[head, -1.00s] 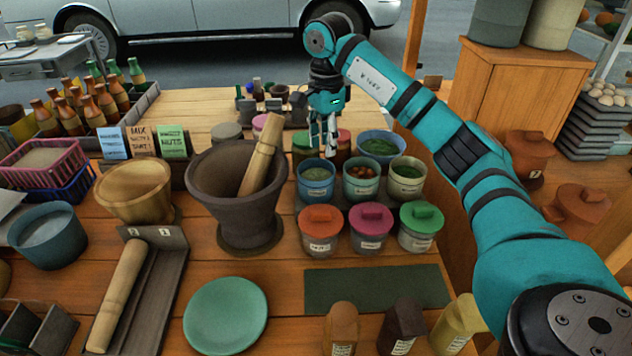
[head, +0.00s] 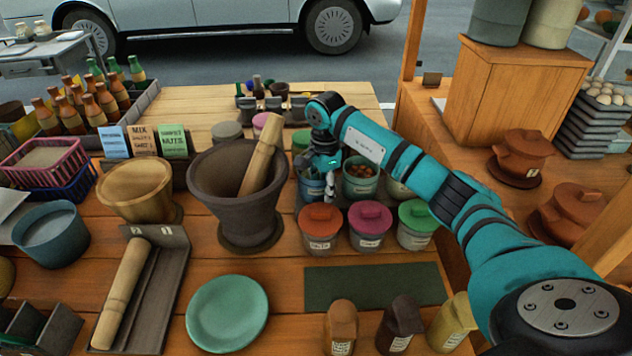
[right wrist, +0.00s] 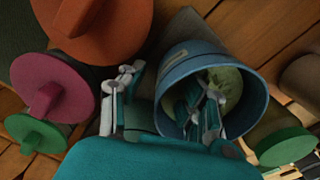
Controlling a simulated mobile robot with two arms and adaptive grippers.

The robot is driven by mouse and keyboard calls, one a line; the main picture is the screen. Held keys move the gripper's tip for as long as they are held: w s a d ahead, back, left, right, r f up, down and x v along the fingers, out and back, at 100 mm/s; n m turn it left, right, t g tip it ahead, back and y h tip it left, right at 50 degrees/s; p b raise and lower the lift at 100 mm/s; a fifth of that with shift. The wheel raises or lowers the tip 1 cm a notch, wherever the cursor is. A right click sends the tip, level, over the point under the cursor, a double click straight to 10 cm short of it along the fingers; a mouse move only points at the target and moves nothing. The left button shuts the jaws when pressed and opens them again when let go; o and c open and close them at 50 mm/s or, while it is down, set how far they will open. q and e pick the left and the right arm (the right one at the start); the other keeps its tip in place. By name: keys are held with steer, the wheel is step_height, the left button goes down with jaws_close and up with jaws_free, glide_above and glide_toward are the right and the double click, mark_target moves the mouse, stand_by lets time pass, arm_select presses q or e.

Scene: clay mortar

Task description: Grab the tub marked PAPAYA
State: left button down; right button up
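Several small tubs stand in rows right of the mortar; their labels are too small to read, so I cannot tell which is marked PAPAYA. My right gripper (head: 328,190) is at a blue open tub (head: 309,188) in the front of the open rows. In the right wrist view, this blue tub (right wrist: 252,100) holds pale green contents (right wrist: 226,88). My right gripper (right wrist: 165,92) is open there, one finger over the tub's mouth and the other outside its near wall. I cannot tell whether they touch it. My left gripper is not in view.
Orange-lidded (head: 320,222), pink-lidded (head: 370,222) and green-lidded (head: 416,225) tubs stand just in front. A tub with reddish contents (head: 360,180) is close on the right. The dark mortar (head: 240,200) with its pestle stands left. A green mat (head: 375,287) lies clear in front.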

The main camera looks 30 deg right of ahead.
steer(key=shift+c, duration=0.4)
jaws_close()
